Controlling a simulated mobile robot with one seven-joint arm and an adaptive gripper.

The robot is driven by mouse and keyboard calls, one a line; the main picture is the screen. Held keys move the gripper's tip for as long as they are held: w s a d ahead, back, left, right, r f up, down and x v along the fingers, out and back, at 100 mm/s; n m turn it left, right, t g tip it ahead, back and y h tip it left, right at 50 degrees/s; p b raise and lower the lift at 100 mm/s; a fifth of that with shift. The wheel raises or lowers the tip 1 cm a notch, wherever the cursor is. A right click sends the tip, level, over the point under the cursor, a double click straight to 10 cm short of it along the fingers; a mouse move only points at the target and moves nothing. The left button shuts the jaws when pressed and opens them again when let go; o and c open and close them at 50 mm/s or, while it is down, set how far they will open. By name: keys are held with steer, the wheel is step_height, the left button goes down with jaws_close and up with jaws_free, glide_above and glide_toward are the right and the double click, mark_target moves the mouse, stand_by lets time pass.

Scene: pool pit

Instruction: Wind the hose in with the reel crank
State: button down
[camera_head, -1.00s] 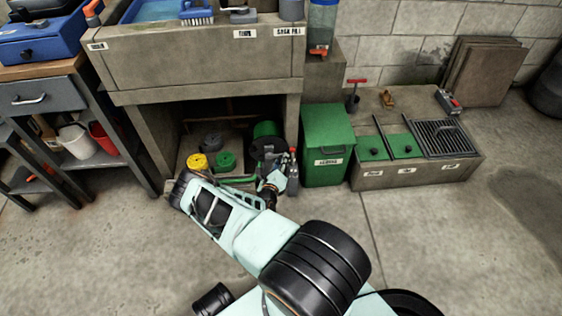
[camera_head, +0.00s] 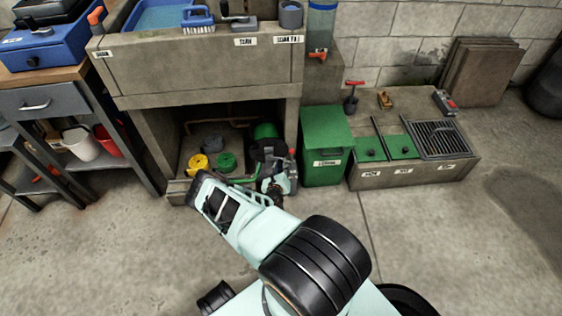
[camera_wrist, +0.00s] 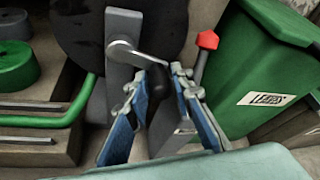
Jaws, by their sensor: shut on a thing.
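The hose reel stands in the bay under the sink, with a green drum (camera_head: 266,131) and a black side disc (camera_wrist: 85,30). In the wrist view, a grey bracket (camera_wrist: 121,25) carries its metal crank arm (camera_wrist: 137,56), which slopes down to the right to a dark crank handle (camera_wrist: 158,84). My gripper (camera_wrist: 166,78) is shut on this handle, with blue-padded fingers on both sides of it. In the head view my gripper (camera_head: 279,181) is in front of the reel and partly hides it. The green hose (camera_wrist: 60,119) runs low at the left of the reel.
A red-tipped grey lever (camera_wrist: 207,41) rises close to the right of my gripper. A green bin (camera_head: 325,145) stands just right of that. Yellow (camera_head: 198,163) and green (camera_head: 227,162) round items lie left in the bay. The floor at the right is clear.

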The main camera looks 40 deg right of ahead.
mark_target(279, 163)
steer(key=shift+w+a+f+m+t+y, duration=0.2)
steer(key=shift+m+y, duration=0.15)
steer(key=shift+m, duration=0.2)
steer(key=shift+w+a+f+m+t+y, duration=0.1)
steer(key=shift+f+m+t+y, duration=0.1)
steer(key=shift+m+y, duration=0.25)
steer(key=c, duration=1.8)
jaws_free()
steer(key=shift+d, duration=0.1)
steer(key=r, duration=0.9)
steer(key=shift+w+r, duration=0.2)
steer(key=shift+r, duration=0.15)
steer(key=shift+s+r, duration=0.15)
steer(key=shift+r, duration=0.1)
